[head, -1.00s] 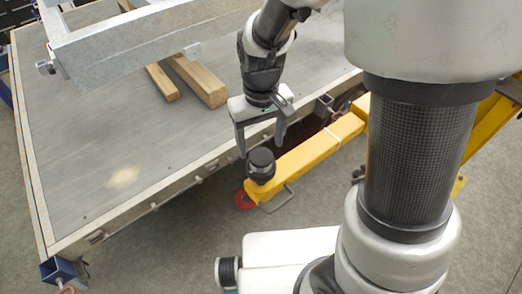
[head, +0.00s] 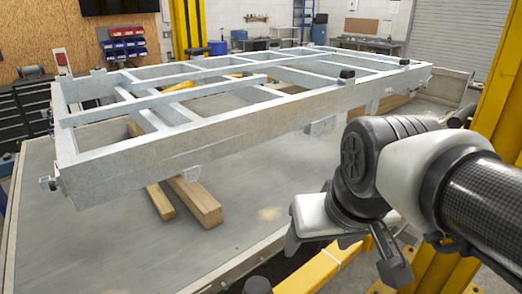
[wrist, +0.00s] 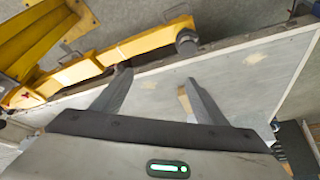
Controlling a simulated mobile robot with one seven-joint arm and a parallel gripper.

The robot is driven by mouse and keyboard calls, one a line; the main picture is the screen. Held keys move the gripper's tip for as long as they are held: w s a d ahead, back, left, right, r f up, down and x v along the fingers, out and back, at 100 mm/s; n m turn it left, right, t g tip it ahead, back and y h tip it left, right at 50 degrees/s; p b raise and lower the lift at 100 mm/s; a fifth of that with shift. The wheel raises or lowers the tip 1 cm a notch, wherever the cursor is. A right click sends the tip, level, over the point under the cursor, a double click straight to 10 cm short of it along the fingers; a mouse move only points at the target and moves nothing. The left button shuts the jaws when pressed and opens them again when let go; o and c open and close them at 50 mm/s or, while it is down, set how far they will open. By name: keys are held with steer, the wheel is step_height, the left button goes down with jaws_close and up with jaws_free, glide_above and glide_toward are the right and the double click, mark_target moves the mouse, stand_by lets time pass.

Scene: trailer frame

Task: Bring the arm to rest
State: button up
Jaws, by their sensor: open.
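My gripper (head: 342,262) is at the lower right of the head view, at the end of my bent arm. It is open and nothing shows between its fingers. In the wrist view the two dark fingers of my gripper (wrist: 157,80) stand apart, pointing over the edge of the grey table. The galvanized trailer frame (head: 190,140) lies to the left and behind the gripper, apart from it.
The grey lift table (head: 100,250) carries the frame on wooden blocks (head: 196,202). A yellow lift arm (head: 325,268) runs close below my gripper; it also shows in the wrist view (wrist: 120,50). A yellow post (head: 498,85) stands at right.

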steer(key=shift+s+d+r+t, duration=0.35)
steer(key=shift+s+d, duration=0.1)
steer(key=shift+s, duration=0.2)
step_height(320, 180, up, 2)
steer(key=shift+r+p, duration=0.1)
steer(key=shift+p, duration=1)
